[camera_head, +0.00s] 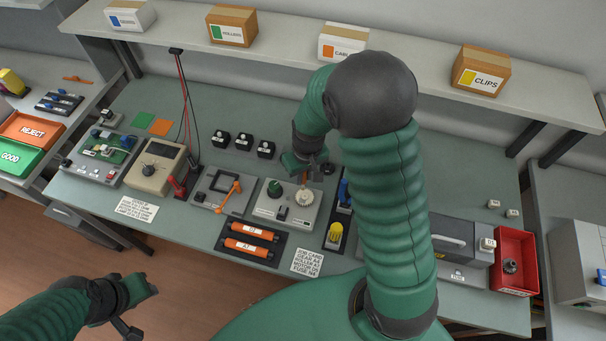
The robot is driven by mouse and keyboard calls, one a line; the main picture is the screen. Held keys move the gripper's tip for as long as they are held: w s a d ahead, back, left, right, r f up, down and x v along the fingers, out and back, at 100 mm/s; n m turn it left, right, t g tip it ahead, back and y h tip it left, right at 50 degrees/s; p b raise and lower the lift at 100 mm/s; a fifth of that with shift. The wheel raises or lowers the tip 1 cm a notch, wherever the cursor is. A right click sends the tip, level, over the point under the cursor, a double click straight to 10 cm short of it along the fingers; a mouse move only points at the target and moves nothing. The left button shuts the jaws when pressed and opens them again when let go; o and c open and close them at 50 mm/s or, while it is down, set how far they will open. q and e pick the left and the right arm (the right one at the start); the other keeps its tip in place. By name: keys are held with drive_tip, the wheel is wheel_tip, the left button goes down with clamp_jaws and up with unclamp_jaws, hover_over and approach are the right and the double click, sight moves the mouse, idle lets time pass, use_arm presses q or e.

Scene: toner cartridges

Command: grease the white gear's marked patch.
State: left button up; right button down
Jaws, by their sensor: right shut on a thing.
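The white gear (304,199) sits on top of a grey unit with a green knob (274,188), near the middle of the bench. My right gripper (304,168) is just above the gear, shut on a thin orange-brown tool (305,179). The tool points down at the gear; I cannot tell if its tip touches. The marked patch is too small to make out. My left gripper (143,309) is low at the left, in front of the bench, with its fingers apart and nothing seen between them.
A tray with two orange rollers (250,238), a job card (307,262) and a holder with a yellow item (335,235) stand close to the gear unit. A multimeter (155,166) is left; a red bin (514,263) is right. A shelf with boxes (232,26) runs behind.

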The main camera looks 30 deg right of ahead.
sight(303, 188)
idle(0.5)
drive_tip(key=shift+a+f+b, duration=0.15)
drive_tip(key=shift+f+b, duration=2.1)
drive_tip(key=shift+f, duration=0.95)
drive_tip(key=shift+f+b, duration=0.3)
drive_tip(key=shift+s+a, duration=0.15)
drive_tip(key=shift+a, duration=0.05)
